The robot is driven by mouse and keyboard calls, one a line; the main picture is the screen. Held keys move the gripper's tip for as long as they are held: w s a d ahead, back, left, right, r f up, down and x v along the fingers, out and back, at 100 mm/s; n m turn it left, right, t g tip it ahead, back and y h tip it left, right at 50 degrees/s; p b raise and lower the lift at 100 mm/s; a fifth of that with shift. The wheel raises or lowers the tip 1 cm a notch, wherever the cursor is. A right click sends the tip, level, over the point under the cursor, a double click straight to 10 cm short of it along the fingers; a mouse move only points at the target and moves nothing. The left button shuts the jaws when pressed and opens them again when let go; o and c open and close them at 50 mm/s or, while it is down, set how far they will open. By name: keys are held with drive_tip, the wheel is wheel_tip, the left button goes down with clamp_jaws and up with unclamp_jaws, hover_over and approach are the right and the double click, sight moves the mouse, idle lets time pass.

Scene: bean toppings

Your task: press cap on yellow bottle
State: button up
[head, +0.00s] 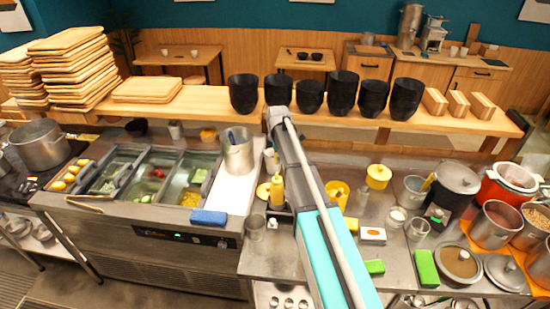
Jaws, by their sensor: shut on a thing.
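The yellow bottle (277,192) stands upright on the counter near the middle, just left of my arm. It has a narrow tip at its top. My gripper (271,158) hangs below the far end of my arm, above and slightly behind the bottle in the picture. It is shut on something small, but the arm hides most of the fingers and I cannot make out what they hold. I cannot tell whether the held thing touches the bottle. No separate cap can be made out. A yellow round thing (263,191) sits just left of the bottle.
A steel pot (238,157) and a blue cloth (208,217) lie to the left. A clear glass (255,228) stands in front. A yellow container (338,193) and a yellow lidded pot (378,176) are on the right. Black bowls (343,92) line the wooden shelf behind.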

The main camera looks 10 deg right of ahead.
drive_tip(key=shift+f, duration=0.1)
drive_tip(key=shift+f+b, duration=1.8)
drive_tip(key=shift+b, duration=0.1)
drive_tip(key=shift+s, duration=0.15)
drive_tip(key=shift+f+b, duration=2.25)
idle(0.6)
drive_tip(key=o, duration=0.8)
drive_tip(key=shift+c, duration=0.2)
